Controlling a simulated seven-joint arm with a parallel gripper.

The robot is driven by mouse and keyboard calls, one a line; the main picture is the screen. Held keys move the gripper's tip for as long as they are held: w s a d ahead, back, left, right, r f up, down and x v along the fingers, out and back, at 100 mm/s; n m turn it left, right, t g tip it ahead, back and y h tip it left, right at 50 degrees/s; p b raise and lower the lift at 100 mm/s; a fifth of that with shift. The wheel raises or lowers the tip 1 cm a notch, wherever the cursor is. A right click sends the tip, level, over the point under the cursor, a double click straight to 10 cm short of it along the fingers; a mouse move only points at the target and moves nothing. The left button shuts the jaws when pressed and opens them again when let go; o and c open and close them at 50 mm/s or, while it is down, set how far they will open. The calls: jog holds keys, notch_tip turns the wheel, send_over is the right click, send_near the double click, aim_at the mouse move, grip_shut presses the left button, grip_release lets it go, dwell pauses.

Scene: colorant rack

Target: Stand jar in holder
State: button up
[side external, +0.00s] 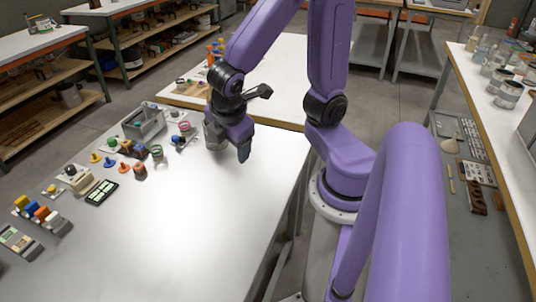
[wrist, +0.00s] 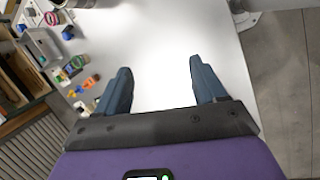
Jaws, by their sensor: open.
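My gripper (side external: 243,154) is over the far right part of the white table, pointing down, its fingers apart. In the wrist view its two blue-grey fingers (wrist: 160,66) are spread with only bare table between them. Small jar-like pieces stand left of it, among them one with a green rim (side external: 156,151) and one with a pink rim (side external: 184,127). A grey open-topped box (side external: 143,123) stands behind them and also shows in the wrist view (wrist: 40,46). I cannot tell which piece is the task's jar or which is its holder.
Orange and yellow pieces (side external: 124,167) stand on the table's left side. A dark tray with pale green cells (side external: 102,192) lies nearer. A block with coloured caps (side external: 40,212) is at the left edge. The table's middle and front (side external: 175,230) are clear.

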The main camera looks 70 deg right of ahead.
jog(key=s+a+r+g+y, duration=0.1)
jog(key=s+y, duration=0.1)
jog(key=s, duration=0.3)
jog(key=s+a+r+m+y, duration=0.1)
jog(key=s+a, duration=0.1)
jog(key=s, duration=0.3)
jog(key=shift+g+y, duration=0.4)
